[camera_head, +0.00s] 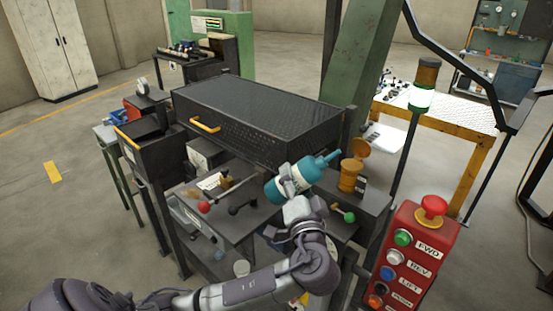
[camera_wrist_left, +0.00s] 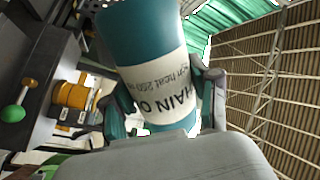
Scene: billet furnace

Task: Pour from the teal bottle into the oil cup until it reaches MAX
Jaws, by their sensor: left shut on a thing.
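The teal bottle (camera_head: 274,190) has a white label that reads in part "HAIN O" in the left wrist view (camera_wrist_left: 142,30). My left gripper (camera_head: 296,180) is shut around its labelled middle. The bottle is tilted over, its neck pointing right and slightly up in the head view, with the spout tip close to the orange-brown oil cup (camera_head: 348,180). The cup stands on a dark block with its round lid open behind it. It also shows in the left wrist view (camera_wrist_left: 70,95). I cannot make out the level or any stream of oil. My right gripper is not in view.
A large black cabinet top (camera_head: 258,115) with a yellow handle lies behind the bottle. Levers with a red knob (camera_head: 204,206) and a green knob (camera_head: 349,217) stand nearby. A red button panel (camera_head: 412,262) is at the right front.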

